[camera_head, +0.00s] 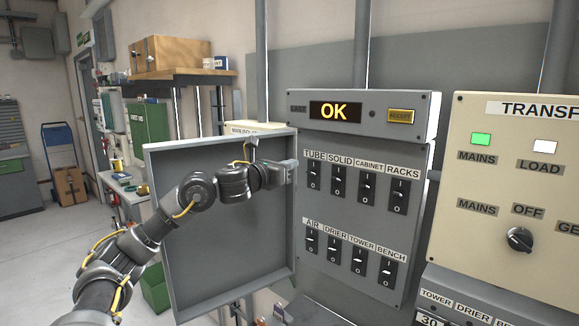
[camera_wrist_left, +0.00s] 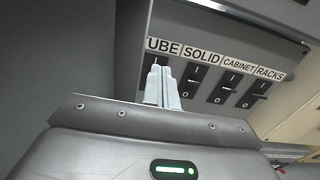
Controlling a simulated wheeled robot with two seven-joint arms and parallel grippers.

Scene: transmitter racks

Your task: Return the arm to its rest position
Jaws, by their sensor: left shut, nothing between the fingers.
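My left arm comes in from the lower left in the head view. Its gripper (camera_head: 291,171) is in front of the open cabinet door (camera_head: 225,270), near the left edge of the grey switch panel (camera_head: 345,215). The gripper is shut and empty. In the left wrist view the closed fingers (camera_wrist_left: 162,87) point toward the panel, just left of and below the TUBE and SOLID labels (camera_wrist_left: 203,57). I cannot tell whether the fingertips touch anything. My right gripper is not in view.
A display reading OK (camera_head: 335,112) sits above the switches. A beige panel (camera_head: 510,190) with a green MAINS lamp and a rotary knob (camera_head: 519,239) stands at the right. A shelf with a cardboard box (camera_head: 170,54) is behind the door. Open floor (camera_head: 45,250) lies at the left.

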